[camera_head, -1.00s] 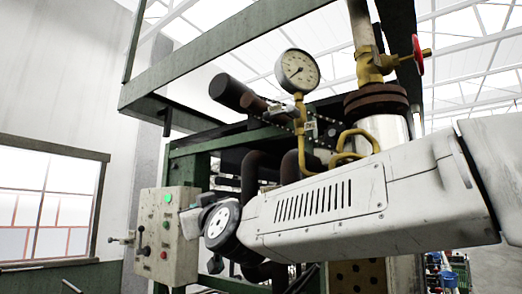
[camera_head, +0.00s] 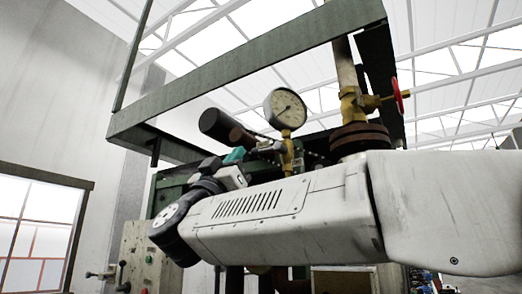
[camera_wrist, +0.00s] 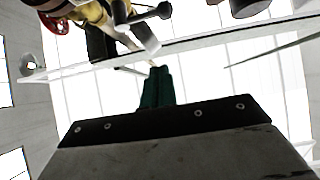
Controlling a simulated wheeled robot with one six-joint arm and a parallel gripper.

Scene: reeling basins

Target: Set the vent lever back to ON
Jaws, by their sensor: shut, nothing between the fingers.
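My gripper (camera_head: 236,155) has teal fingers and is raised just left of the brass gauge pipe (camera_head: 288,155) in the head view. In the wrist view my gripper (camera_wrist: 156,88) points up, its fingers together and empty. Beyond the fingertips, a brass fitting (camera_wrist: 90,12) carries a grey lever-like bar (camera_wrist: 146,38) and a dark rod with a round end (camera_wrist: 164,11). The bar looks close to the fingertips; I cannot tell whether they touch. I cannot clearly tell which part is the vent lever, and no ON marking is readable.
A pressure gauge (camera_head: 285,109) tops the pipe. A red handwheel (camera_head: 398,95) is at the right. A green overhead frame (camera_head: 250,58) spans above my arm. A control box (camera_head: 140,250) with small levers stands at lower left.

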